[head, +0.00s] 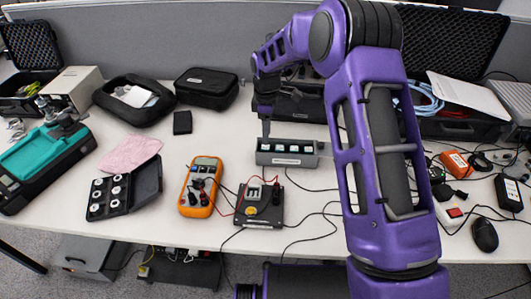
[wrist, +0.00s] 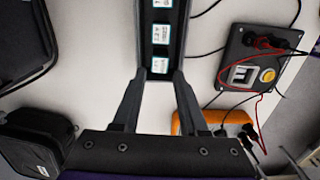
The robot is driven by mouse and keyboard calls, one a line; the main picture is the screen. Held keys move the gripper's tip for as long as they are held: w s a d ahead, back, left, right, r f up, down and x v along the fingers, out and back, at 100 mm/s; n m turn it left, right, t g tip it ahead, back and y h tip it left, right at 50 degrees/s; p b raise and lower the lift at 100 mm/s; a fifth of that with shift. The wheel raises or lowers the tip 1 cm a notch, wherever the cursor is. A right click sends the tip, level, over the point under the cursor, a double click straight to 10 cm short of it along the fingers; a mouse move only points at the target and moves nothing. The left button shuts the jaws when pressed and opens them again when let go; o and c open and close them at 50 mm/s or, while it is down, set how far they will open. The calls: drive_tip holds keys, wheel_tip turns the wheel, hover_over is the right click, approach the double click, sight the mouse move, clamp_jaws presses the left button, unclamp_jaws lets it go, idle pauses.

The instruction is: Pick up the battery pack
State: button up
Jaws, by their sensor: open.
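A grey open-topped tray (head: 264,159) stands mid-table in the head view and holds a row of several small white-labelled blocks (head: 281,148). In the wrist view the tray (wrist: 145,35) and blocks (wrist: 161,33) show at the top. A small black block (head: 182,122) lies alone farther left in the head view. I cannot tell which of these is the battery pack. My gripper (wrist: 159,74) is open and empty, its fingertips on either side of the tray's near end in the wrist view. In the head view, my gripper (head: 266,130) points down at the tray's left end.
An orange multimeter (head: 199,187) and a black device with wires (head: 259,204) stand in front of the tray. A black zip case (head: 206,88) and an open black case (head: 300,107) lie behind. A pink cloth (head: 130,153) lies left. Loose cables cross the table right of the tray.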

sight(265, 146)
drive_tip(key=f, duration=0.5)
drive_tip(key=shift+a, duration=0.2)
clamp_jaws()
